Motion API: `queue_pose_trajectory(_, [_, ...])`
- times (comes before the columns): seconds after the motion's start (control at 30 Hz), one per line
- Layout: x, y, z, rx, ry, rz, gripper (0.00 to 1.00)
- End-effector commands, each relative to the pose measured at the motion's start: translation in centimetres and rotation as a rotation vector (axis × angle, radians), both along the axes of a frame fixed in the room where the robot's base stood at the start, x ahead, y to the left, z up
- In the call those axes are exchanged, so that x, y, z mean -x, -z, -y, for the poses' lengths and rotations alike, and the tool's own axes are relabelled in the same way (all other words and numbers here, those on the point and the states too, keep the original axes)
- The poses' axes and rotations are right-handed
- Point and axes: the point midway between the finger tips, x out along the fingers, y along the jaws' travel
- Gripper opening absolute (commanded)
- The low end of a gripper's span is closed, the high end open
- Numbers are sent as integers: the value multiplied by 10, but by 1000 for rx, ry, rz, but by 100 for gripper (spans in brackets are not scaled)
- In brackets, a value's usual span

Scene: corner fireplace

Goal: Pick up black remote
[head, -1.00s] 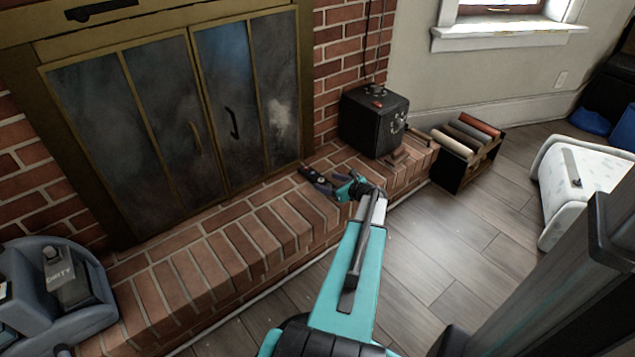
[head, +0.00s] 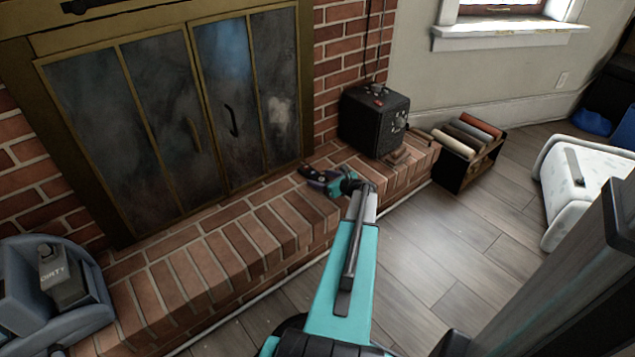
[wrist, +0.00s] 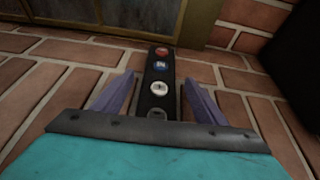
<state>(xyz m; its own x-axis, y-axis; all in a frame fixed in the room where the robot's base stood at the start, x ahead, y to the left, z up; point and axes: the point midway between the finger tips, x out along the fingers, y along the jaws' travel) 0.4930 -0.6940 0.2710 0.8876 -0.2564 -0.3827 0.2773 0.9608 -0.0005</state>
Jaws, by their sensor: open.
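The black remote (wrist: 158,100) lies on the brick hearth, lengthwise ahead in the wrist view, with red, blue and white buttons on top. In the head view its dark far end (head: 305,171) shows small on the hearth, and the rest is hidden by my gripper. My gripper (wrist: 159,80) is open, with one purple finger on each side of the remote. A strip of brick shows between the remote and each finger. In the head view my gripper (head: 322,178) is low over the hearth.
The fireplace doors (head: 190,110) stand behind the hearth (head: 240,245). A black heater box (head: 374,122) is right of my gripper. A rack of coloured rolls (head: 468,150) stands beyond it. A dark bar-shaped thing (head: 576,167) lies on a white patterned seat (head: 562,200). Grey floor is open between.

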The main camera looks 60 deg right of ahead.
Motion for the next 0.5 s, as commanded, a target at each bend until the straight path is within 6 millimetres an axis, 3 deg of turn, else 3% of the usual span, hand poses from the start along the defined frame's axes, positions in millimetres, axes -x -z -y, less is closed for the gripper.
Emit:
queue_pose_trajectory(0.13, [-12, 6, 3, 0, -2, 0, 66])
queue_pose_trajectory(0.5, [-13, 5, 3, 0, -1, 0, 66])
